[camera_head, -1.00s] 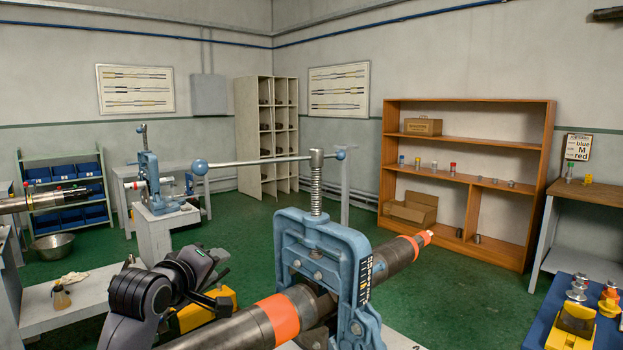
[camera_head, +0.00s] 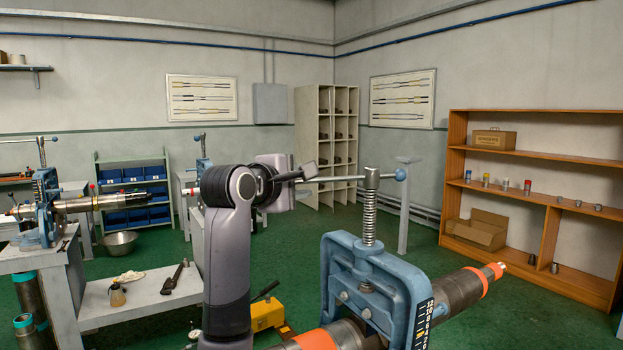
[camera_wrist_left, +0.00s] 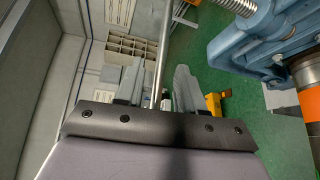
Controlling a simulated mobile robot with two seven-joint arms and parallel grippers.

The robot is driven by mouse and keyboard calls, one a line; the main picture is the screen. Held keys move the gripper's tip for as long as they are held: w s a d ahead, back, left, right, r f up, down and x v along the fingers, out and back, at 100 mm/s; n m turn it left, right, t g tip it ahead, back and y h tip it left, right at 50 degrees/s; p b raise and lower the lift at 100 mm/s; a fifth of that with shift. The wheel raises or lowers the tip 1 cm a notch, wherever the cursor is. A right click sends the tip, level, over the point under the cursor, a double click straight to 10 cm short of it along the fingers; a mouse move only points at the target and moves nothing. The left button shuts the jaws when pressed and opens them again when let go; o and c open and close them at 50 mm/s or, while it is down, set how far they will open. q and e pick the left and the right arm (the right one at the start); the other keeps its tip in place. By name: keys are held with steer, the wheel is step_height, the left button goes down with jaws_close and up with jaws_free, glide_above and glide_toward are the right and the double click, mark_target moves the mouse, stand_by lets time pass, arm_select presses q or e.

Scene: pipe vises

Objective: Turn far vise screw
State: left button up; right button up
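A blue pipe vise (camera_head: 371,262) stands in front, clamped over a dark pipe (camera_head: 455,293) with orange bands. It also shows in the left wrist view (camera_wrist_left: 270,42). Its upright threaded screw (camera_head: 369,215) carries a horizontal steel bar handle (camera_head: 342,179) with a blue ball on the right end. The left end is hidden behind my arm. My left gripper (camera_head: 306,174) is at the handle's left part. In the left wrist view its fingers (camera_wrist_left: 158,88) are apart, with the bar (camera_wrist_left: 164,45) between them and gaps visible beside it. My right gripper is not in view.
Another blue vise with a pipe (camera_head: 47,208) stands on a bench at the left, and a further one (camera_head: 203,153) stands behind my arm. A yellow tool (camera_head: 268,314) sits low beside the front vise. A wooden shelf (camera_head: 535,145) stands at the right. Green floor is open between.

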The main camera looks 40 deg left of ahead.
arm_select(q)
steer(key=shift+p+x, duration=0.3)
steer(key=shift+x, duration=1.4)
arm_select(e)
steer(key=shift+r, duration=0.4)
arm_select(q)
steer(key=shift+f, duration=0.1)
jaws_close()
steer(key=shift+d, duration=0.1)
